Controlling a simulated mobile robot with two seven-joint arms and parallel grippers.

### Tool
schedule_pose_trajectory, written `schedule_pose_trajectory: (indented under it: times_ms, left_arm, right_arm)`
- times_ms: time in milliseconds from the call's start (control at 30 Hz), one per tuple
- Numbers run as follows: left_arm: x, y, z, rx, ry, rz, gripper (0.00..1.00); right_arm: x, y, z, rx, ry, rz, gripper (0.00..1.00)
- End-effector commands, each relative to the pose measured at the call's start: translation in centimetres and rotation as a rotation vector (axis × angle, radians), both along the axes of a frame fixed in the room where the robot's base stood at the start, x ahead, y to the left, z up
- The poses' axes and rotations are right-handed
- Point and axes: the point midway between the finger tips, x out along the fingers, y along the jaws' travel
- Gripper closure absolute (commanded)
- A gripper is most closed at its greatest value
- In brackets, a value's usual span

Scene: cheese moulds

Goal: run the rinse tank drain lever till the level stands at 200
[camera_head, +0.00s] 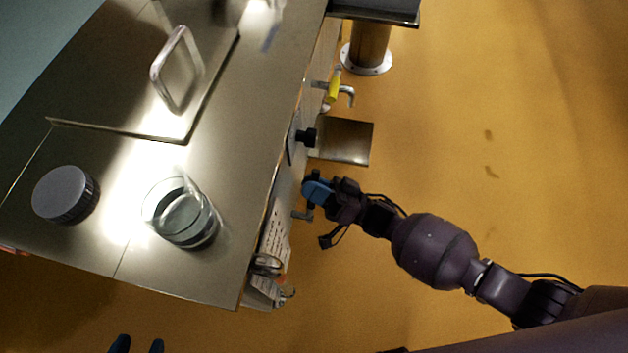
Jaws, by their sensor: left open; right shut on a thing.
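My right gripper (318,190) reaches in from the right to the front face of the steel counter. It is shut at a tap there, on what appears to be the drain lever, which is mostly hidden by the fingers. A short grey spout (302,215) shows just below the gripper. My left gripper (136,345) shows only as two dark fingertips at the bottom edge, apart and empty, clear of the counter. No level scale or reading can be made out from this angle.
On the steel counter (110,265) stand a glass of clear liquid (182,213), a grey round lid (66,194) and a handled hatch (130,110). A yellow-handled tap (333,88), a metal box (342,140) and a hanging paper sheet (273,240) are along the front. The floor at right is clear.

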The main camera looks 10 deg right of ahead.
Motion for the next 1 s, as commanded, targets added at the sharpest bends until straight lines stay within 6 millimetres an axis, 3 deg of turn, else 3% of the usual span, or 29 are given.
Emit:
schedule_pose_trajectory:
  times_ms: [400,867,900,1000]
  left_arm:
    - [0.31,0.17,0.56,0.004,-0.011,0.002,0.56]
    - [0.15,0.07,0.27,0.003,-0.005,0.001,0.56]
    - [0.13,0.06,0.23,0.002,-0.004,0.0,0.56]
    - [0.09,0.05,0.15,0.003,-0.002,0.0,0.56]
  right_arm:
    - [-0.96,0.24,0.43,-0.045,-0.137,0.002,1.0]
    - [-1.04,0.26,0.43,-0.048,-0.144,0.002,1.0]
    - [-1.04,0.26,0.43,-0.048,-0.144,0.002,0.77]
    - [-1.02,0.27,0.44,-0.048,-0.144,0.002,0.61]
